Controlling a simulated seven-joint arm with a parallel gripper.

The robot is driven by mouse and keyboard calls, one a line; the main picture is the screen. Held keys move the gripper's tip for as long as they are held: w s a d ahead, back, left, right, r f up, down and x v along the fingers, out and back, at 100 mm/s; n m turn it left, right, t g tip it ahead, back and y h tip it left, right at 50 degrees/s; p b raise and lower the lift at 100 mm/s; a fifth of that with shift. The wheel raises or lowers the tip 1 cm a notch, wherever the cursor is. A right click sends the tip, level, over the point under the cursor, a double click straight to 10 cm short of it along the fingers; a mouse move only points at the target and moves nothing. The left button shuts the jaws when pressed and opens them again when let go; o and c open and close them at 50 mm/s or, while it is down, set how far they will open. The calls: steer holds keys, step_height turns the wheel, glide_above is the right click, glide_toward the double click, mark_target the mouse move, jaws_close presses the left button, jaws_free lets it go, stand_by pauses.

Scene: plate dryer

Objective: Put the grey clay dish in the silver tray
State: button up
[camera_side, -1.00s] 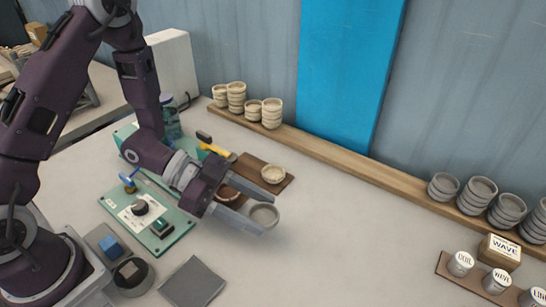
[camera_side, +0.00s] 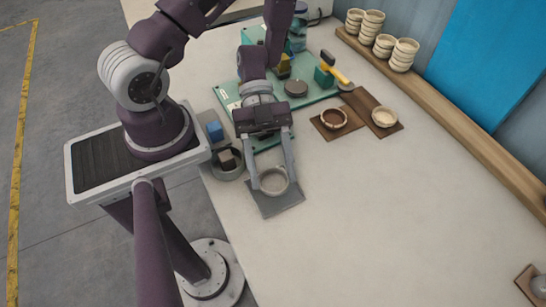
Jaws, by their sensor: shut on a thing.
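The grey clay dish (camera_side: 273,181) is a small round shallow bowl, held between the fingers of my gripper (camera_side: 274,178). My gripper is shut on it, with one finger on each side. The silver tray (camera_side: 284,207) is a flat grey square near the front edge of the table. The dish appears over the tray and covers its far part. I cannot tell whether the dish touches the tray or hangs slightly above it.
A round grey container (camera_side: 229,170) and a blue block (camera_side: 214,131) stand left of my gripper. A brown dish (camera_side: 333,119) and a cream dish (camera_side: 384,117) sit on brown boards. A green board (camera_side: 316,95) with tools lies behind.

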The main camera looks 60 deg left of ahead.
mark_target(272, 176)
steer(key=shift+f, duration=0.3)
steer(key=shift+f, duration=0.45)
steer(key=o, duration=1.6)
steer(key=o, duration=0.4)
steer(key=shift+c, duration=0.2)
steer(key=shift+r, duration=3.5)
